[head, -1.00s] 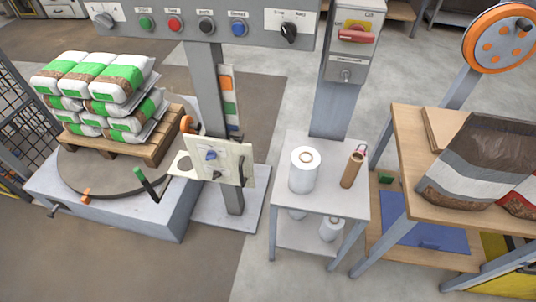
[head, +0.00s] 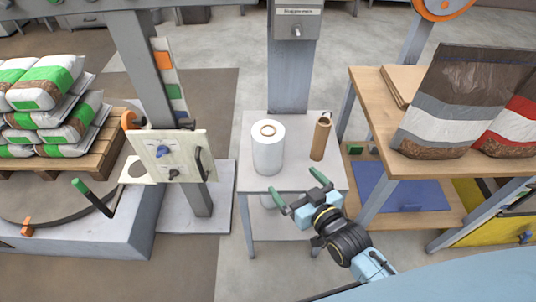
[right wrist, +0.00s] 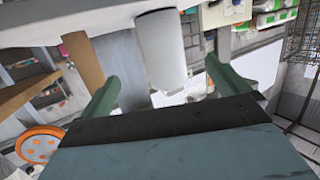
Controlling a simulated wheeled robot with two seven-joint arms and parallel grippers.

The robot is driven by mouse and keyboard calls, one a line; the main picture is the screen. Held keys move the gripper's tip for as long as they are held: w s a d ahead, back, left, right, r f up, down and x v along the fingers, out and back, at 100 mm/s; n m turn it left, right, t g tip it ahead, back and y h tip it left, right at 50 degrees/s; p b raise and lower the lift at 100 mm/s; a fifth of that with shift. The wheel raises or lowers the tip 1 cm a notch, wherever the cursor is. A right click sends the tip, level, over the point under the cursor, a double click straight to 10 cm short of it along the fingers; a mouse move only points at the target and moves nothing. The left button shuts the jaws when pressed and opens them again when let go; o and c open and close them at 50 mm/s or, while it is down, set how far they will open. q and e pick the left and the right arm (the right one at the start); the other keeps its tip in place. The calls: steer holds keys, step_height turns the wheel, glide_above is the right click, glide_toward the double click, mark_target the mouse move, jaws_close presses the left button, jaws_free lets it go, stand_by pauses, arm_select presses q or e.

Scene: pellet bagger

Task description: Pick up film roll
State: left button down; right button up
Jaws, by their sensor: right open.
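The white film roll (head: 268,150) stands upright on the small grey table (head: 250,183), its brown core showing at the top. My right gripper (head: 298,183) is open and empty, with green fingers, in front of the table's near edge and short of the roll. In the right wrist view the roll (right wrist: 162,48) appears upside down between the open fingers (right wrist: 163,88), beyond their tips. My left gripper is not in view.
A brown cardboard tube (head: 321,138) stands just right of the roll. A wooden bench (head: 440,168) with filled bags is at the right. A grey post (head: 288,75) rises behind the small table. A control panel (head: 172,155) is at the left.

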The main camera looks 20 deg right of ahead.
steer(key=t, duration=0.2)
glide_toward(276, 147)
steer(key=w, duration=0.2)
steer(key=shift+y, duration=0.4)
steer(key=b+x, duration=0.2)
steer(key=x, duration=0.4)
steer(key=shift+w+a+b, duration=0.15)
steer(key=shift+w+b, duration=0.2)
steer(key=shift+w, duration=0.35)
steer(key=b+x, duration=0.1)
steer(key=x, duration=0.1)
steer(key=f+b+x, duration=0.1)
steer(key=x, duration=0.1)
steer(key=shift+w+a+r, duration=0.1)
steer(key=shift+w, duration=0.35)
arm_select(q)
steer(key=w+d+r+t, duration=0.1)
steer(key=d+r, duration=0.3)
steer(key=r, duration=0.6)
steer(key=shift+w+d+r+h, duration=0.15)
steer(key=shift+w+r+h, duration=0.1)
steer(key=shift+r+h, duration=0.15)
arm_select(e)
steer(key=c, duration=1.2)
steer(key=shift+r, duration=0.1)
steer(key=shift+c, duration=0.5)
